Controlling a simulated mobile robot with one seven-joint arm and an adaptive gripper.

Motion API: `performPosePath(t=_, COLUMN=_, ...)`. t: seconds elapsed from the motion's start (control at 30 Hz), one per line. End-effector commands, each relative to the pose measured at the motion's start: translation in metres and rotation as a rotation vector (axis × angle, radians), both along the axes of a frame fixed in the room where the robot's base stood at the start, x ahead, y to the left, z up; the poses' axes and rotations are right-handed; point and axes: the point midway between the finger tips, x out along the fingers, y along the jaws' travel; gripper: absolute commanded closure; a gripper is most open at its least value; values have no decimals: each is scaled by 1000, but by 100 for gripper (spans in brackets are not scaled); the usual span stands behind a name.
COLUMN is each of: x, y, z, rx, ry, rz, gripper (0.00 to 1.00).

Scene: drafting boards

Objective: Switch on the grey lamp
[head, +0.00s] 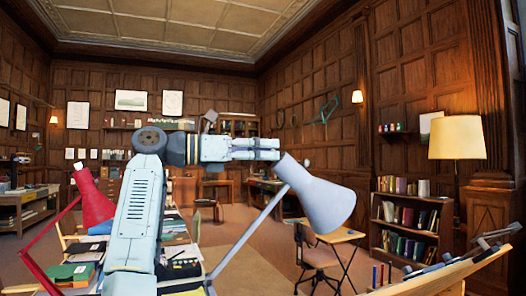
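The grey lamp (318,197) stands just right of my arm, its conical shade tilted with the wide mouth down and to the right. Its thin grey stem slants down to the lower left. A small pale piece shows by the upper edge of the shade; I cannot tell if it is a switch. No glow shows from the shade. My gripper (268,149) points right, at the height of the shade's narrow top and close to it in the picture. I cannot tell whether they touch. The gripper is seen from the side and small, so its finger opening is unclear.
A red lamp (94,203) stands at the left. Books and papers lie on the desk (180,225) behind my arm. A tilted drafting board (440,278) is at the lower right. A chair (316,255), bookshelf (388,240) and lit floor lamp (457,138) stand beyond.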

Motion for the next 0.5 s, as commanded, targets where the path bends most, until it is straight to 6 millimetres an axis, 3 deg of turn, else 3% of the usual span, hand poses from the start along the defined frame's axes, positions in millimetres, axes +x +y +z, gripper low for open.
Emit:
performPosePath(t=0.07, x=0, y=0, z=0, rx=0, ry=0, rz=0, gripper=73)
performPosePath(t=0.5, x=0, y=1, z=0, rx=-1, ry=0, rz=1, gripper=100)
